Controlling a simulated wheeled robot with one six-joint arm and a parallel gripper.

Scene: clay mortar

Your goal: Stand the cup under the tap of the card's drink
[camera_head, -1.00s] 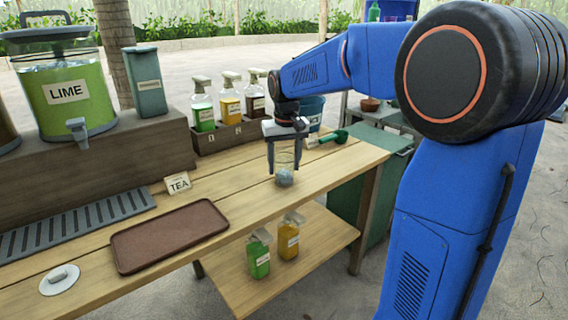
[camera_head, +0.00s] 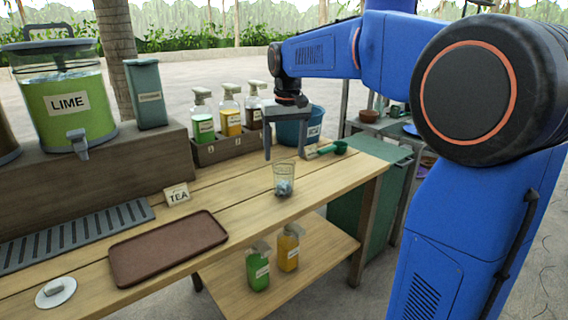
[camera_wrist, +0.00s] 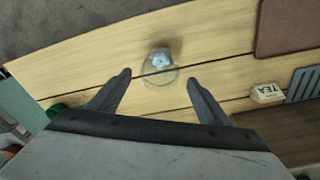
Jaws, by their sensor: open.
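A clear cup (camera_head: 284,180) stands upright on the wooden counter with pale bluish lumps, perhaps ice, in its bottom. It also shows in the wrist view (camera_wrist: 158,68), just beyond my fingertips. My gripper (camera_head: 283,157) is open and empty, above and behind the cup; its fingers also show in the wrist view (camera_wrist: 158,76). The card (camera_head: 177,194) reads TEA and stands on the counter left of the cup. A dispenser (camera_head: 67,103) labelled LIME, with a grey tap (camera_head: 78,143), stands on the raised shelf. Another dispenser (camera_head: 5,140) is cut off at the left edge; its label is hidden.
A brown tray (camera_head: 168,247), a grey drip grate (camera_head: 75,236) and a white lid (camera_head: 55,292) lie on the counter. A blue bucket (camera_head: 297,130) and a green scoop (camera_head: 336,148) are at the back right.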

